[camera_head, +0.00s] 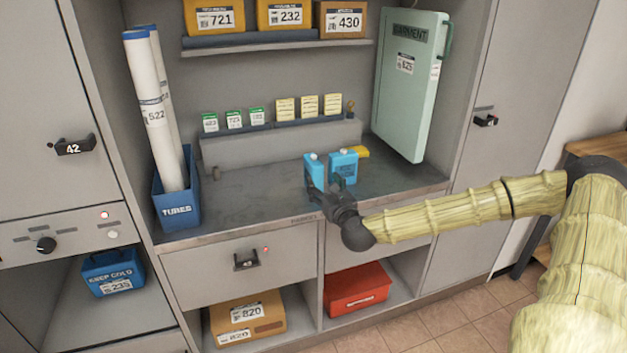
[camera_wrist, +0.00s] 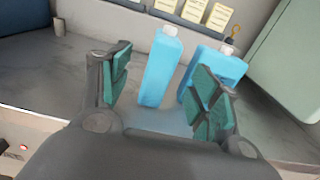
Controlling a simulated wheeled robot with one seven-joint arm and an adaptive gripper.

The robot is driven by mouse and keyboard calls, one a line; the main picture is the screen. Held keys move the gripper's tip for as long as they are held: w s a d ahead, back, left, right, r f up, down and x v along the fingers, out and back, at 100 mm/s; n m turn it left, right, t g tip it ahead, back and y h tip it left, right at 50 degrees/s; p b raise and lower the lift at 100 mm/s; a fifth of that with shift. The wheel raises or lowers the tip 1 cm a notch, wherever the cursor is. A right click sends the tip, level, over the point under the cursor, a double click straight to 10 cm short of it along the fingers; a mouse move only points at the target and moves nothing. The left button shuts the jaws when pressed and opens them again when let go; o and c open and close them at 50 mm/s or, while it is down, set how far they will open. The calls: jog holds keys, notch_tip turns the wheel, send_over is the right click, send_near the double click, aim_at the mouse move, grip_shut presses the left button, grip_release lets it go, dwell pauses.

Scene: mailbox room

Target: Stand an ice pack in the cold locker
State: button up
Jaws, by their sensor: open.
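Two blue ice packs with white caps stand upright on the grey counter (camera_head: 255,203). The left pack (camera_head: 313,167) is turned edge-on and the right pack (camera_head: 344,165) shows its broad face. In the wrist view the left pack (camera_wrist: 161,66) stands between the fingers of my open gripper (camera_wrist: 163,95), a little beyond them. The right pack (camera_wrist: 222,68) is partly hidden behind the right finger. I cannot tell whether that finger touches it. My gripper (camera_head: 330,192) also shows at the counter's front in the head view. A cold compartment at lower left holds a blue "KEEP COLD" box (camera_head: 112,273).
A blue tubes bin (camera_head: 175,210) with tall tubes stands at the counter's left. A green garment case (camera_head: 411,85) leans at the right. Small cards line a ledge (camera_head: 280,145) behind. The counter's left-middle is clear.

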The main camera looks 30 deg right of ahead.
aim_at(318, 174)
jog(key=shift+w+d+r, duration=0.15)
jog(key=shift+w+d, duration=0.05)
jog(key=shift+d, duration=0.05)
jog(key=x, duration=0.4)
jog(key=shift+w+d+p, duration=0.1)
jog(key=shift+w+p, duration=0.25)
jog(key=shift+w, duration=0.05)
jog(key=shift+r+p+x, duration=0.1)
jog(key=shift+p+x, duration=0.3)
jog(key=shift+x, duration=0.95)
jog(key=shift+r+p+x, duration=0.15)
jog(key=shift+p+x, duration=0.2)
jog(key=shift+x, duration=1.05)
jog(key=shift+d, duration=0.1)
jog(key=c, duration=1.2)
grip_shut()
jog(key=shift+r, duration=0.15)
